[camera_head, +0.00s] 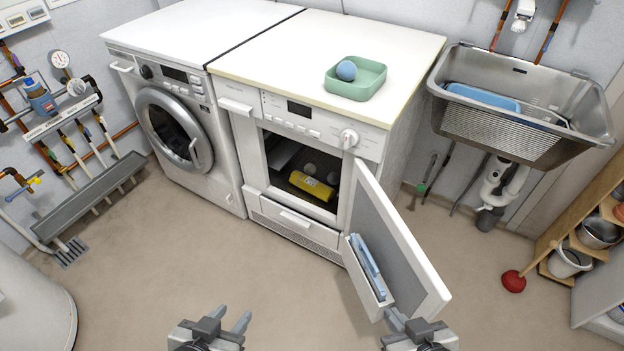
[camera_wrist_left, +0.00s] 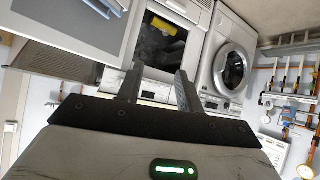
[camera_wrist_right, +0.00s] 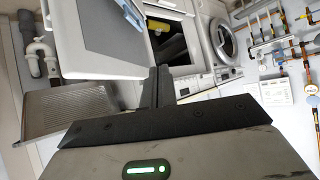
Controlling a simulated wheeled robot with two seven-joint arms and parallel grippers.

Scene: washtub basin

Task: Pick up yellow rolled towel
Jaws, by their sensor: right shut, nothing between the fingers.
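The yellow rolled towel (camera_head: 312,186) lies inside the open front-loading machine (camera_head: 345,215), on its inner floor. It also shows upside down in the left wrist view (camera_wrist_left: 169,27) and partly in the right wrist view (camera_wrist_right: 172,48). My left gripper (camera_head: 232,321) is at the bottom of the head view, its two fingers apart and nothing between them. My right gripper (camera_head: 396,318) is at the bottom, right of centre, with its fingers together and empty. Both grippers are well short of the towel.
The machine's door (camera_head: 398,240) hangs open to the right, with a blue item in its inner bin. A washing machine (camera_head: 170,125) with a closed round door stands left. A green tray (camera_head: 356,85) holding a blue ball sits on top. The floor in front is clear.

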